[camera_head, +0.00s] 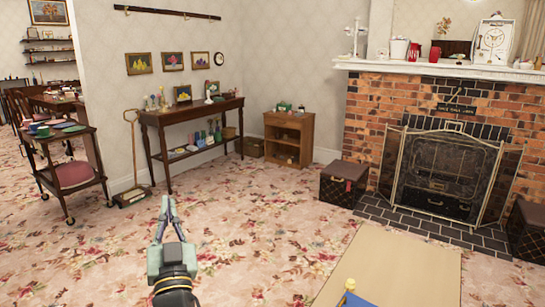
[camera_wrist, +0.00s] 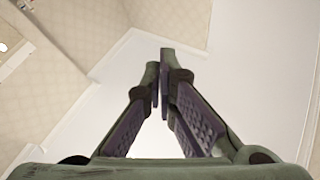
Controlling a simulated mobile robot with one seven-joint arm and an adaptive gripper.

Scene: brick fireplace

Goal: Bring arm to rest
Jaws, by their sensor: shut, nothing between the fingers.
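My gripper (camera_head: 168,207) shows in the head view at the lower left of centre, held up in front of the floral carpet with its fingers pointing away from me. In the wrist view my gripper (camera_wrist: 160,70) has its two fingertips together, with nothing between them. The wrist view looks past the fingers at pale wall and ceiling surfaces. My gripper touches nothing that I can see.
A console table (camera_head: 192,118) with small items stands against the wall. A small shelf cabinet (camera_head: 289,139), a dark trunk (camera_head: 344,183) and a fireplace screen (camera_head: 445,175) stand to the right. A trolley (camera_head: 65,165) is at left. A tan surface (camera_head: 390,268) lies front right. The carpet between is clear.

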